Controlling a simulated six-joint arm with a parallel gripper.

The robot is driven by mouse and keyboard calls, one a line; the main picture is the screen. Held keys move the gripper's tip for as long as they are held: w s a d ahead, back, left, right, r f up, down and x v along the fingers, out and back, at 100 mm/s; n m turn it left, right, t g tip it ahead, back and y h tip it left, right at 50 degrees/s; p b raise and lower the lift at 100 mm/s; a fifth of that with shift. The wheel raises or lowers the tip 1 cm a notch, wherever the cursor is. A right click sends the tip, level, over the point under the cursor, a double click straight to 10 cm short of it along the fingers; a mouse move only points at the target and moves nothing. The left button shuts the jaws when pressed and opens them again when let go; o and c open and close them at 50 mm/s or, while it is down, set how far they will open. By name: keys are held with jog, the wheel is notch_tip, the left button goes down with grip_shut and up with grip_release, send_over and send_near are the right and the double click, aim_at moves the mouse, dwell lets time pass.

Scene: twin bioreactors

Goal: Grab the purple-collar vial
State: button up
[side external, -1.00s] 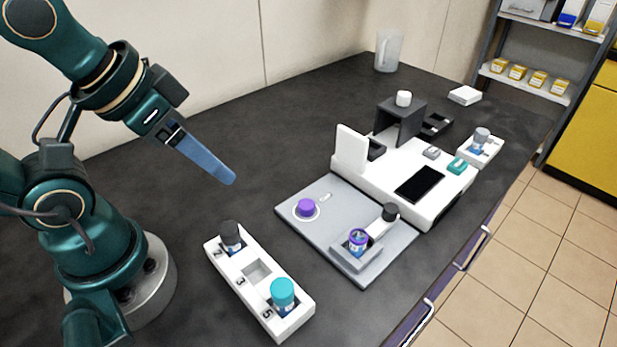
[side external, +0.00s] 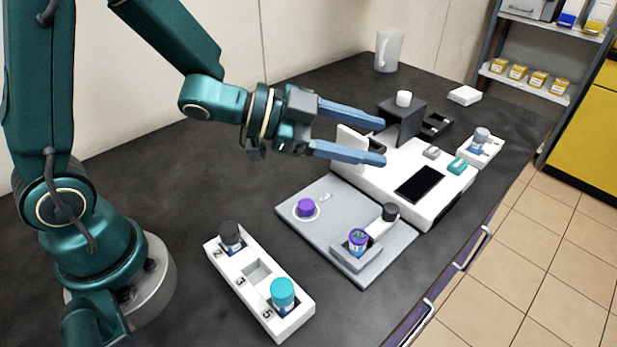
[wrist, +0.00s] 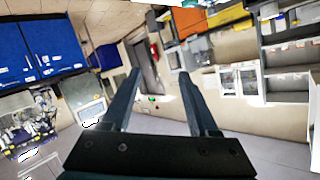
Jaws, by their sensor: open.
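The purple-collar vial (side external: 357,241) stands in a small holder on the grey plate (side external: 318,237); its top looks open, with a purple ring around it. A separate purple cap (side external: 306,208) sits on a white round spot on the same plate. My gripper (side external: 384,142) is open and empty, its blue fingers level above the white device and well above the vial. In the wrist view my two fingers (wrist: 160,72) are spread with nothing between them, and only the room shows beyond; the vial is out of that view.
A white rack (side external: 242,290) at the front holds a dark-capped vial (side external: 231,234) and a teal-capped vial (side external: 283,292). A white device (side external: 400,165) with a dark screen and upright panel stands behind the plate. Another vial (side external: 481,136) stands at right. The bench's left middle is clear.

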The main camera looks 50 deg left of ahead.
aim_at(366, 238)
jog(key=s+d+f+g+h, duration=0.1)
jog(key=f, duration=0.2)
jog(key=s+d+f+g, duration=0.1)
jog(key=s+f+g, duration=0.1)
jog(key=f, duration=0.1)
jog(key=s+d+f+g+h, duration=0.1)
jog(key=s+f, duration=0.1)
jog(key=f, duration=0.2)
jog(key=shift+s+f+h, duration=0.1)
jog(key=shift+s+h, duration=0.05)
jog(key=shift+h, duration=0.15)
jog(key=shift+s+f, duration=0.15)
jog(key=shift+f, duration=0.2)
jog(key=shift+d+f+g, duration=0.3)
jog(key=shift+f+g, duration=0.05)
jog(key=shift+g, duration=0.05)
jog(key=shift+x, duration=2.25)
jog(key=shift+a+r, duration=0.1)
grip_shut()
